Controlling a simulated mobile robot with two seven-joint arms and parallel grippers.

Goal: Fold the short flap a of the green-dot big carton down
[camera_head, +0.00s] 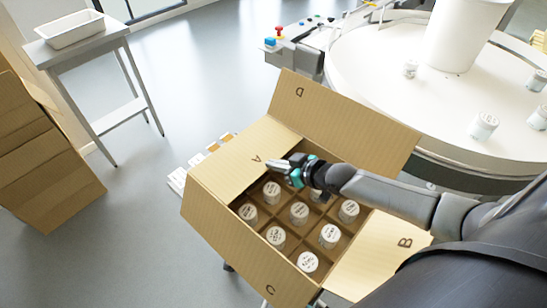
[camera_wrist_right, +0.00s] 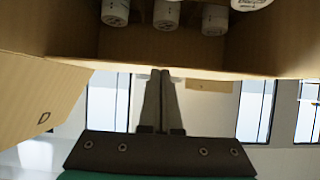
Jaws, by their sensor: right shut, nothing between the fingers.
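The big carton (camera_head: 235,240) stands open, its flaps lettered A, B, C and D. No green dot can be made out. Short flap A (camera_head: 232,172) lies roughly level at the carton's upper left side; I cannot tell its exact angle. My right gripper (camera_head: 272,164) is shut and empty, its tips over flap A near the letter. In the right wrist view, the shut fingers (camera_wrist_right: 160,78) point at a cardboard edge, with white jars (camera_wrist_right: 167,14) beyond. Contact is unclear. Flap D (camera_head: 335,120) stands up at the back. My left gripper is out of view.
Flap B (camera_head: 385,258) spreads outward at the lower right under my right arm. Jars (camera_head: 299,211) fill the divided cells. A round white table (camera_head: 390,70) is behind, a side table (camera_head: 85,47) with a white tray (camera_head: 70,30) at upper left, and stacked cartons (camera_head: 45,175) at left.

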